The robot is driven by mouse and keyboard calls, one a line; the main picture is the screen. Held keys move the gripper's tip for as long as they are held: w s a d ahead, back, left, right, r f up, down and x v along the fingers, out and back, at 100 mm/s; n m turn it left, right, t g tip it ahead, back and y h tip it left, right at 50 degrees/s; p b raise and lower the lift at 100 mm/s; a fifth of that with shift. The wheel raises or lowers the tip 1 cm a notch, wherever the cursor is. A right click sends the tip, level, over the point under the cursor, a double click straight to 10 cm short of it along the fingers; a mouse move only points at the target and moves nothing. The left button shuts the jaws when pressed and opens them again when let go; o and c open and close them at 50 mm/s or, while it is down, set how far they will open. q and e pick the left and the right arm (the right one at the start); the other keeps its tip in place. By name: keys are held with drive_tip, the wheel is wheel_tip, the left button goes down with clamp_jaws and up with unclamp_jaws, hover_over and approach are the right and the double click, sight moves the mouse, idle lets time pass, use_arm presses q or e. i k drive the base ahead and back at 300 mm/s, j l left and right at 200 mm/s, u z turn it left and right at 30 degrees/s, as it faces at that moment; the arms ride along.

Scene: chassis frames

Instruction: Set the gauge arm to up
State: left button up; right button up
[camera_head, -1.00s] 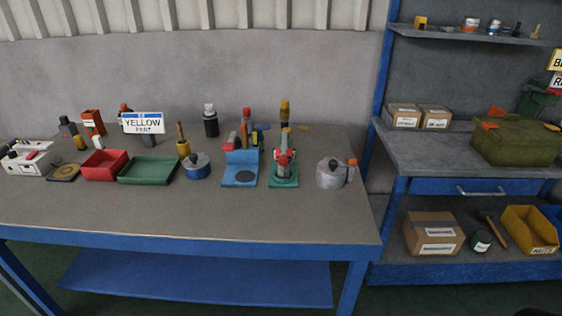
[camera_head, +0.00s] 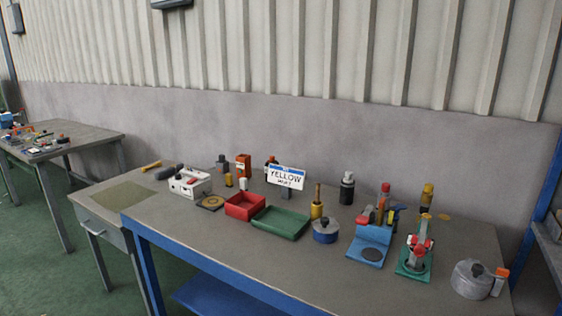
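Two small fixtures stand on the right part of the workbench. One has a green base (camera_head: 412,268) with a grey and red upright part (camera_head: 419,246) on it. The other is a blue angled stand (camera_head: 368,250) with a dark round disc on its base and red parts at its top left. I cannot tell for certain which of them carries the gauge arm, or how the arm is set, at this size. Neither of my grippers is in view.
The workbench (camera_head: 200,236) also holds a grey lidded pot (camera_head: 471,279), a blue pot (camera_head: 325,231), a green tray (camera_head: 280,223), a red tray (camera_head: 245,206), a white box (camera_head: 190,182) and a "YELLOW" sign (camera_head: 286,177). The bench's front strip is clear. Another table (camera_head: 75,140) stands far left.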

sight(419, 251)
drive_tip(key=l+u, duration=0.1)
drive_tip(key=l, duration=0.7)
drive_tip(key=l+u, duration=0.1)
drive_tip(key=l, duration=0.7)
drive_tip(key=l+u, duration=0.15)
drive_tip(key=l, duration=0.65)
drive_tip(key=k+l+u, duration=0.1)
drive_tip(key=l, duration=0.65)
drive_tip(key=k, duration=0.05)
